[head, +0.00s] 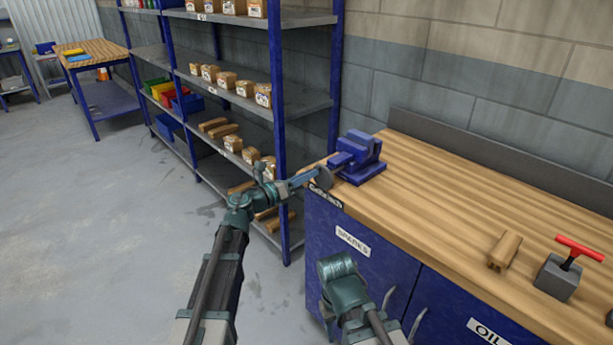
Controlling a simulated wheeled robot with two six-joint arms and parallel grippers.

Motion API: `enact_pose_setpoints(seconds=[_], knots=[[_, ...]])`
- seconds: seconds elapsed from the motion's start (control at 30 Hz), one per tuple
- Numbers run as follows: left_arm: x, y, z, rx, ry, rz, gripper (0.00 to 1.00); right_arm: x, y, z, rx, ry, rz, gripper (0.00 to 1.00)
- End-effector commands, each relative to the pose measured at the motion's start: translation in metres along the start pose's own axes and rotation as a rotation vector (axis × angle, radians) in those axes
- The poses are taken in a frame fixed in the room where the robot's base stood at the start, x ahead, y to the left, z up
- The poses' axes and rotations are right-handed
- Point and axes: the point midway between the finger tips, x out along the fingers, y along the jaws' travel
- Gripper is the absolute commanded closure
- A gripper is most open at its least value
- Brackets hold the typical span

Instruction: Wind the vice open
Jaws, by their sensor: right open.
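The blue vice (366,157) is mounted at the far left corner of the wooden bench top. Its front jaw and screw side face left, toward the bench edge. A dark round part (323,178), which looks like its handle end, shows in front of it. My left gripper (315,181) reaches from the left up to this part and overlaps it in the picture. Whether its fingers are closed around it is too small to tell. The jaw gap of the vice is not clear. My right arm is low at the bottom middle, and its gripper is hidden behind its own joint.
The bench (440,190) has blue cabinets with grey handles below. A wooden block (504,251) and a grey block with a red T-handle (570,268) stand at its right. A blue-framed shelf (278,120) with boxes stands close behind my left arm. Open floor lies left.

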Motion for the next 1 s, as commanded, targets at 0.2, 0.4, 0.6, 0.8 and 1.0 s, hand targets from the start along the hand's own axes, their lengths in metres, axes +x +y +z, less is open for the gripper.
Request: enact_pose_setpoints(seconds=[0.2,0.4,0.6,0.8,1.0], knots=[[0.000,0.000,0.000,-0.001,0.000,0.000,1.00,0.000,0.000,0.000,0.000,0.000,0.000,0.50],[0.000,0.004,0.000,-0.119,0.000,0.000,1.00,0.002,0.000,0.000,0.000,0.000,0.000,0.50],[0.000,0.009,0.000,-0.285,0.001,-0.001,1.00,0.004,0.000,0.000,0.000,0.000,0.000,0.50],[0.000,0.009,0.001,-0.303,0.001,-0.001,1.00,0.003,0.000,0.000,0.000,0.000,0.000,0.50],[0.000,0.011,-0.001,-0.364,0.001,0.000,1.00,0.005,-0.001,0.000,0.000,0.000,0.000,0.50]])
